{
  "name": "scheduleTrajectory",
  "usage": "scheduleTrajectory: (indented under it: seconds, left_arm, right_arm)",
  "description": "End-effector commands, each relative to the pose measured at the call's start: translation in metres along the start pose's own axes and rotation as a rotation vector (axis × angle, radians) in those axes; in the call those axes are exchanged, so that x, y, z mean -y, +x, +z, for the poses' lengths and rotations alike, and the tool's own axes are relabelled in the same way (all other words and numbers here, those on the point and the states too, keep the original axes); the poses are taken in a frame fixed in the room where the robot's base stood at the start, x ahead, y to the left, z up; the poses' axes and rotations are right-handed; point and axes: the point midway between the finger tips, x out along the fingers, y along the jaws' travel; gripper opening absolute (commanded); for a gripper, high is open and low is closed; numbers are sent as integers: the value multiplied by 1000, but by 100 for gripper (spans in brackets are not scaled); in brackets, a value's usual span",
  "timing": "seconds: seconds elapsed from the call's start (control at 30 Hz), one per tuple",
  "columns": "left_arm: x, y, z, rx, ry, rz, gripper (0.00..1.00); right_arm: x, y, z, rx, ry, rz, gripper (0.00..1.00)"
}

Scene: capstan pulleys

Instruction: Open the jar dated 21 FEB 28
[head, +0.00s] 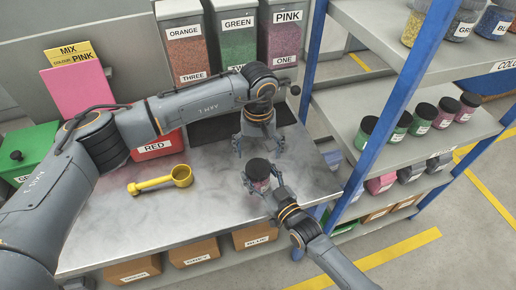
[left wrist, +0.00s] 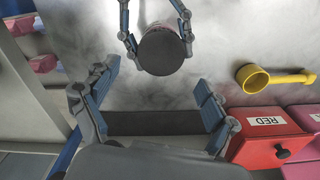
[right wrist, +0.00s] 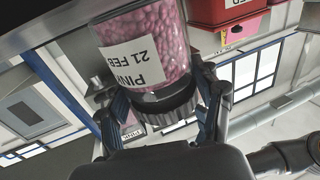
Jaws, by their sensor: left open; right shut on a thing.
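The jar (head: 260,184) holds pink beads and has a dark lid (head: 258,168) on it. In the right wrist view the jar (right wrist: 170,25) shows a label reading PINK and 21 FEB; no year is readable. My right gripper (head: 260,190) is shut on the jar, one finger on each side, at the table's right part. My left gripper (head: 259,153) is open and empty, pointing down just behind the lid, apart from it. In the left wrist view the round lid (left wrist: 161,52) lies just beyond the open left fingers (left wrist: 158,78).
A yellow scoop (head: 181,176) lies on the grey table (head: 225,215). A red box (head: 158,147) and bead bins (head: 238,45) stand at the back. Blue-framed shelves (head: 365,90) with jars rise at the right. The table's front middle is clear.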

Motion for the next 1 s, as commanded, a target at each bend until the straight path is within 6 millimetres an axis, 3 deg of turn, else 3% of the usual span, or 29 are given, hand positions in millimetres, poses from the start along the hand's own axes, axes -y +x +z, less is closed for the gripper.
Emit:
scheduleTrajectory:
  seconds: [0.2,0.43,0.8,1.0]
  left_arm:
    - [1,-15,-1,0,317,-2,86]
    - [1,-15,0,5,454,-1,86]
    - [1,38,2,8,456,-1,86]
    - [1,57,1,6,456,-1,86]
  right_arm:
    - [0,0,0,1,1,0,0]
    - [0,0,0,1,1,0,0]
    - [0,0,0,1,1,0,0]
    - [0,0,0,1,1,0,0]
